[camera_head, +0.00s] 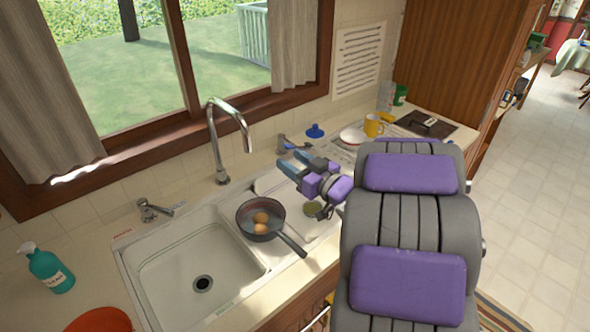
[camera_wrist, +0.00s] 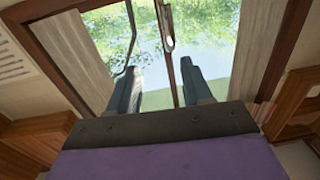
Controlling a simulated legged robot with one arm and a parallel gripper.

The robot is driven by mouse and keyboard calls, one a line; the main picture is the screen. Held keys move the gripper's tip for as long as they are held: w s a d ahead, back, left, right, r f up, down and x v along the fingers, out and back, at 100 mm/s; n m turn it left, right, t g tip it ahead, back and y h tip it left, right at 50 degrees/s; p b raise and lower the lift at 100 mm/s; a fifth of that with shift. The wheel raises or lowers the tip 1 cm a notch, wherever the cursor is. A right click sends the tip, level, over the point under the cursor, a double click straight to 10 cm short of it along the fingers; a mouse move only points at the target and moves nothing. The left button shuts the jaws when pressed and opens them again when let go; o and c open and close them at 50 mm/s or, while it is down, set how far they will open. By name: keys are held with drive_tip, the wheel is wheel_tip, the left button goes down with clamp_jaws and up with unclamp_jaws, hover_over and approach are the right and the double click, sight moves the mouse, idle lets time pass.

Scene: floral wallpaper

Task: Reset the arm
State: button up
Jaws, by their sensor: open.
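My gripper (camera_head: 296,165) is at the end of my grey and purple arm, above the right part of the sink in the head view. Its two blue-grey fingers point left toward the window and are apart, with nothing between them. In the wrist view the fingers of my gripper (camera_wrist: 162,95) are spread before the window. A dark pan (camera_head: 256,235) with two brown eggs (camera_head: 260,222) sits at the divider of the sink, below and left of my gripper.
The left sink basin (camera_head: 200,275) is empty. A faucet (camera_head: 222,135) stands behind the sink. A yellow mug (camera_head: 373,125) and a white bowl (camera_head: 352,137) stand at right, near a wooden cabinet (camera_head: 450,70).

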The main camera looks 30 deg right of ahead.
drive_tip(key=shift+s+a+r, duration=0.1)
drive_tip(key=shift+a, duration=0.4)
drive_tip(key=shift+d, duration=0.2)
drive_tip(key=s+d+f+m+g+h, duration=0.1)
drive_tip(key=s+f+m+g+h, duration=0.3)
drive_tip(key=g+h, duration=0.4)
drive_tip(key=s+a+f+g+y, duration=0.1)
drive_tip(key=s+a+g, duration=0.2)
drive_tip(key=s+a, duration=0.3)
drive_tip(key=s+a+f+n+g+y, duration=0.1)
drive_tip(key=s+a+g, duration=0.3)
drive_tip(key=s, duration=0.9)
drive_tip(key=s+a+f+g+y, duration=0.2)
drive_tip(key=s+a+g, duration=0.2)
drive_tip(key=s+a, duration=0.6)
drive_tip(key=shift+s+n, duration=0.2)
drive_tip(key=shift+n, duration=0.2)
